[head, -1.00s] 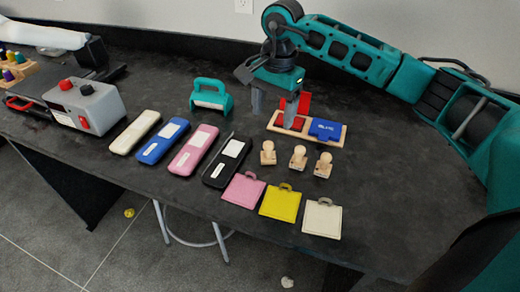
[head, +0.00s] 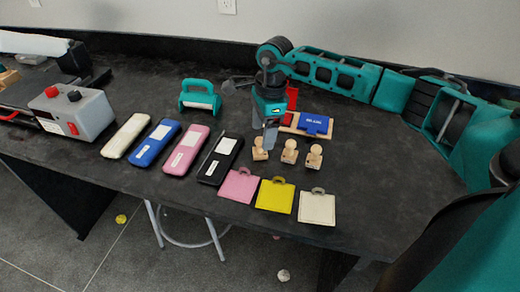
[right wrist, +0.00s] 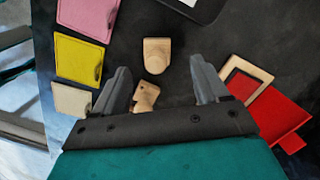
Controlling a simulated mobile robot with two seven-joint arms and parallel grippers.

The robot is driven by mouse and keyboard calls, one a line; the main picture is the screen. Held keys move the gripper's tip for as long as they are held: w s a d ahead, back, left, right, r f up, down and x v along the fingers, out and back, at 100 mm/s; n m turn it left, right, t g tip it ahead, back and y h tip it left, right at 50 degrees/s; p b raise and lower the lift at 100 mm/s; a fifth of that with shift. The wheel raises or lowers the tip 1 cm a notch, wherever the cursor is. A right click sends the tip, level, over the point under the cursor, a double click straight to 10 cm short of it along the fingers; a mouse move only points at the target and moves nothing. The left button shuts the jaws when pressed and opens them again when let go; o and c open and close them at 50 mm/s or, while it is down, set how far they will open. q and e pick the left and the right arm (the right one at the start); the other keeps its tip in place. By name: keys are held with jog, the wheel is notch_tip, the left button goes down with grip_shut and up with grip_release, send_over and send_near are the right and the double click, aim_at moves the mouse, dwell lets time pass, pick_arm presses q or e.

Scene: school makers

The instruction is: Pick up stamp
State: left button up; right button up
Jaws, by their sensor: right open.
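Three small wooden stamps with round knobs stand in a row on the dark table: a left stamp (head: 260,149), a middle stamp (head: 290,151) and a right stamp (head: 314,157). My right gripper (head: 264,136) is open and empty, pointing down just behind the left stamp. In the right wrist view, one stamp (right wrist: 156,54) lies ahead between the open fingers, and another stamp (right wrist: 146,97) shows lower, close to the left finger. The third stamp is not visible there. My left gripper is not in view.
A wooden tray (head: 289,130) with a blue block (head: 314,123) and a red piece lies behind the stamps. Pink (head: 239,185), yellow (head: 275,196) and white (head: 317,208) tags lie in front. A black case (head: 220,158) is to the left. The table right of the tags is clear.

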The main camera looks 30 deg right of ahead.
aim_at(261, 138)
jog(key=f, duration=0.2)
jog(key=a+f, duration=0.1)
jog(key=f, duration=0.1)
jog(key=shift+s+a+f, duration=0.1)
jog(key=shift+f, duration=0.5)
jog(key=shift+c, duration=0.3)
jog(key=shift+r, duration=0.1)
jog(key=c, duration=1.2)
jog(key=shift+o, duration=0.2)
